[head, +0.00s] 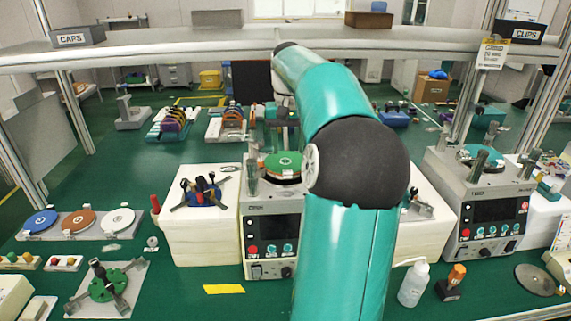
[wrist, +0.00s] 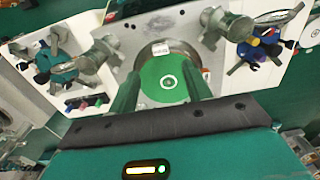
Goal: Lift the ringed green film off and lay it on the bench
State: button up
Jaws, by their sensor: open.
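The ringed green film (head: 284,160) lies on the round platen on top of the grey lapping machine (head: 272,225) at the middle of the bench (head: 185,290). In the wrist view the film (wrist: 158,90) is a flat green disc with a small white ring mark, below a white tag. My gripper (wrist: 163,76) is open, its two green fingers apart on either side of the film in that view. I cannot tell the height between the fingertips and the film. In the head view my arm covers part of the machine, and the fingers are not clear.
White blocks flank the machine; the left one (head: 200,235) carries a dark fixture (head: 202,192). A second machine (head: 485,205) stands at right. Blue, brown and white discs (head: 80,222) lie at left. A yellow strip (head: 223,289) lies on the bench front. A bottle (head: 413,284) stands front right.

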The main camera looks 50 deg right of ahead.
aim_at(288, 165)
notch_tip(288, 165, down, 7)
jog(key=shift+r, duration=0.1)
jog(key=shift+w, duration=0.1)
jog(key=shift+a, duration=0.1)
jog(key=shift+c, duration=0.4)
jog(key=c, duration=1)
